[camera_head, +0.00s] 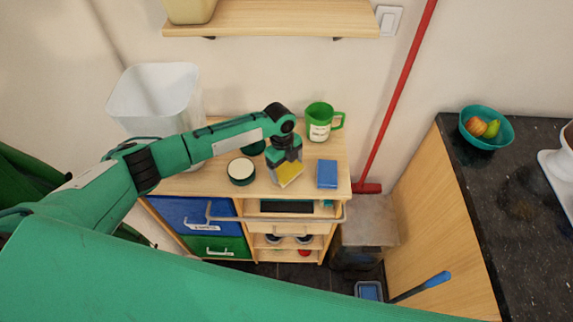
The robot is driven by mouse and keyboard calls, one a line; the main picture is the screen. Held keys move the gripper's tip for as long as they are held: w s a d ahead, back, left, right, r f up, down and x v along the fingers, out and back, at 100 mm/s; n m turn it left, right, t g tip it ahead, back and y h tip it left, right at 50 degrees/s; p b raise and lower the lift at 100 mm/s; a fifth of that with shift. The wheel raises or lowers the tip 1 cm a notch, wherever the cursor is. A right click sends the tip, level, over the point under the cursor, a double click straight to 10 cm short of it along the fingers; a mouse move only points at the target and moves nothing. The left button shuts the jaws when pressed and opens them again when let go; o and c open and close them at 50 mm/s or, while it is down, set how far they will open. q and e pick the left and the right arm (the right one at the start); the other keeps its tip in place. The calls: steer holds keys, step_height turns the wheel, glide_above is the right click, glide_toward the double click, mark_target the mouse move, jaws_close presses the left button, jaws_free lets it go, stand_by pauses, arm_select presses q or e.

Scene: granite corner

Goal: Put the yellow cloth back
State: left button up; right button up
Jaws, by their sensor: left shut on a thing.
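The yellow cloth (289,172) is between the fingers of my left gripper (287,166), which is shut on it. The gripper points down at the wooden cabinet top (215,183), near its middle. I cannot tell whether the cloth touches the top or hangs just above it. Part of the cloth is hidden by the fingers. My right gripper is not in view.
A blue block (327,174) lies right of the gripper, a round green container (241,170) left of it. A green mug (320,121) stands behind. A white bin (155,98) is at left. A red pole (395,95) leans at right.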

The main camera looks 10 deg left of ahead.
arm_select(q)
steer(key=shift+f, duration=0.3)
steer(key=shift+d, duration=0.1)
steer(key=o, duration=0.7)
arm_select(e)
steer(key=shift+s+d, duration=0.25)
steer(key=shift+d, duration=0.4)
arm_select(q)
steer(key=r+b, duration=0.1)
steer(key=r, duration=0.3)
steer(key=a+r+b, duration=0.1)
steer(key=r+b, duration=0.1)
steer(key=r, duration=0.2)
steer(key=w+r+b, duration=0.1)
steer(key=r, duration=0.3)
steer(key=shift+a, duration=0.3)
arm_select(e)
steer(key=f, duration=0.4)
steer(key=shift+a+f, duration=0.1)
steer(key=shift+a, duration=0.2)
arm_select(q)
steer(key=shift+f, duration=0.1)
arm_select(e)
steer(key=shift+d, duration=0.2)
